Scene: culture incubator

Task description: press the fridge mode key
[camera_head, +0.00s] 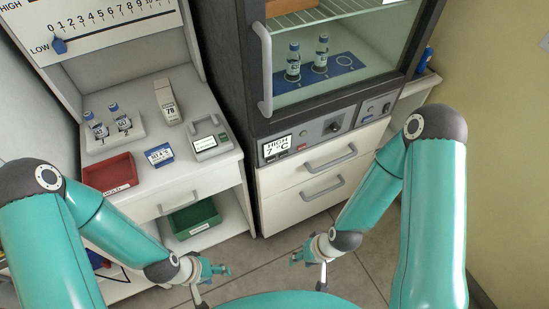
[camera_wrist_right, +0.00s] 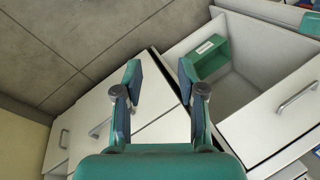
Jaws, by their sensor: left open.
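The dark fridge cabinet (camera_head: 250,60) stands at the centre of the head view, with a glass front. Its control strip has a display (camera_head: 278,147) reading "HIGH 7 °C". Small dark keys (camera_head: 283,156) sit just under the display and a red key (camera_head: 302,147) sits to its right. I cannot read the key labels, so I cannot tell which is the mode key. My left gripper (camera_head: 212,285) is open and empty, low in front of the cabinets. My right gripper (camera_head: 309,271) is open and empty, below and apart from the strip; its spread fingers show in the right wrist view (camera_wrist_right: 158,72).
A round knob (camera_head: 333,127) and a second panel (camera_head: 376,108) lie right of the keys. White drawers with handles (camera_head: 330,158) are below. The left bench holds a red tray (camera_head: 108,174), vials (camera_head: 119,118) and a handheld device (camera_head: 167,101). Floor in front is clear.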

